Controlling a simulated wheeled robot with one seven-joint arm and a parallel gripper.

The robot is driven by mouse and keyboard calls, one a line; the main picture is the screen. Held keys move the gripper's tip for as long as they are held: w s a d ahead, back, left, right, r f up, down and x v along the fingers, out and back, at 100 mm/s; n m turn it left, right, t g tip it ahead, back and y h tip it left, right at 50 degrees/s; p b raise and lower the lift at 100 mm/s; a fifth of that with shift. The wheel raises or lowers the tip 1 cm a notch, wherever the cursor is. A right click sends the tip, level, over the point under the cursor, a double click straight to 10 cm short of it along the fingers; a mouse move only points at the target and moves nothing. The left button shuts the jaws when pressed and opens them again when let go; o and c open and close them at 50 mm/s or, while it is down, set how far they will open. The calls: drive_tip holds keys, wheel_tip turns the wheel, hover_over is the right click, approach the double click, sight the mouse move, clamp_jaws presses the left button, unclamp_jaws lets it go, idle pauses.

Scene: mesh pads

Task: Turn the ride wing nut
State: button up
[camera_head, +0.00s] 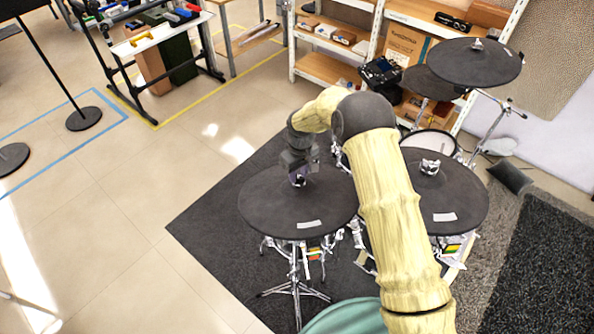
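My gripper (300,172) points down at the centre of the near left black cymbal pad (270,205). A small silvery wing nut (298,181) shows at that centre, right at my fingertips and partly hidden by them. It is too small to tell whether the fingers touch it or are closed on it. A second black pad (455,205) on the right has its own silvery wing nut (429,166), clear of my gripper. A third, far pad (475,65) has a small nut (478,44) on top. No label shows which pad is the ride.
My cream-covered arm hides the middle of the drum kit. A white drum (428,143) and another black pad (428,83) stand behind. A teal round seat (345,318) is at the front. Shelves (325,67) line the back. Open floor (110,200) lies left.

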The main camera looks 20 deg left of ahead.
drive_tip(key=shift+c, duration=0.2)
clamp_jaws()
drive_tip(key=shift+s, duration=0.1)
drive_tip(key=shift+f+m+b, duration=0.1)
drive_tip(key=shift+m+b, duration=0.2)
drive_tip(key=shift+b, duration=0.05)
